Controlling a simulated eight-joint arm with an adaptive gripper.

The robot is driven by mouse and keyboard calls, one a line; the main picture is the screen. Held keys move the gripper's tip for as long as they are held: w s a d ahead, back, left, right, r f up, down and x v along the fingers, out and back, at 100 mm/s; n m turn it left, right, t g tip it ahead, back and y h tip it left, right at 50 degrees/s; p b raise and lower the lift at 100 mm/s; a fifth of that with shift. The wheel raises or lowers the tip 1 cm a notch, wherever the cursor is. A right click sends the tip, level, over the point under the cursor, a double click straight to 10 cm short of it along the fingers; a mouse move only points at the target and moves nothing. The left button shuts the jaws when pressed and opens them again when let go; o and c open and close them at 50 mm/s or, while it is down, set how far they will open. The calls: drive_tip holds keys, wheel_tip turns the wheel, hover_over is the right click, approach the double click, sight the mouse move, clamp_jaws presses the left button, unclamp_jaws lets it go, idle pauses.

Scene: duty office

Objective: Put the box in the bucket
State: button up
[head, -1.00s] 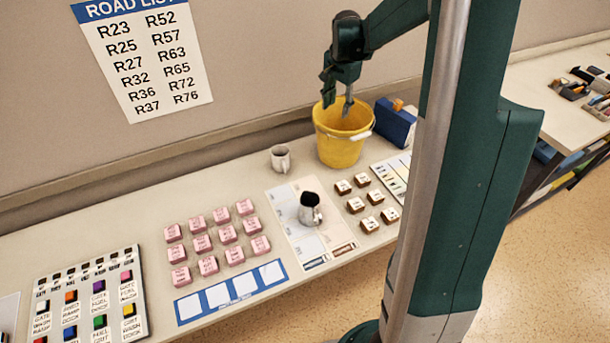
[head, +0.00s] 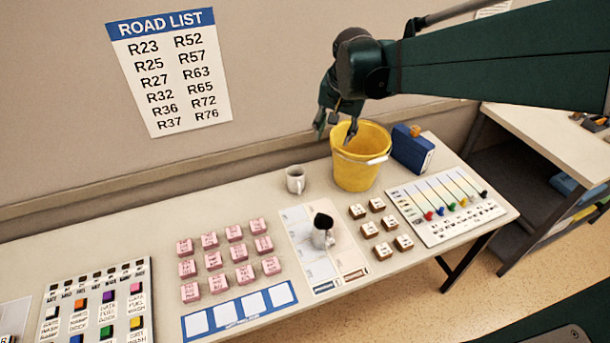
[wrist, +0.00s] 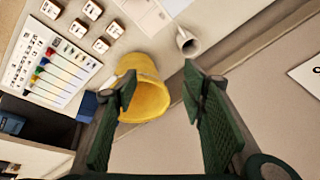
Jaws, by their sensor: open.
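A yellow bucket (head: 358,173) stands upright at the back of the table; it also shows in the wrist view (wrist: 150,98). A blue box (head: 413,152) with an orange piece on top stands just right of it; no other clear box is in view. In the wrist view part of the blue box (wrist: 88,105) shows at the left, partly hidden by a finger. My gripper (head: 335,130) is open and empty, over the bucket's left rim, one fingertip in front of the bucket opening. The fingers (wrist: 160,85) are spread apart in the wrist view. The bucket's bottom is hidden.
A white mug (head: 295,180) stands left of the bucket. A jug (head: 322,235) stands on a printed sheet. Brown-sided tiles (head: 377,228), pink blocks (head: 228,255) and a board with coloured pegs (head: 445,210) fill the front. The wall is close behind.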

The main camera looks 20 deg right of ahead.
drive_tip(key=s+a+n+t, duration=0.1)
drive_tip(key=s+a+n, duration=0.3)
drive_tip(key=s, duration=0.6)
drive_tip(key=s+a+f+n+t, duration=0.1)
drive_tip(key=s+a+n, duration=0.3)
drive_tip(key=s+a, duration=0.5)
drive_tip(key=shift+s+a+n+t+y, duration=0.35)
drive_tip(key=shift+s+t, duration=0.35)
drive_tip(key=shift+s, duration=0.25)
drive_tip(key=shift+d+f, duration=0.1)
wheel_tip(320, 180, down, 4)
drive_tip(key=b, duration=0.4)
drive_tip(key=shift+f, duration=0.1)
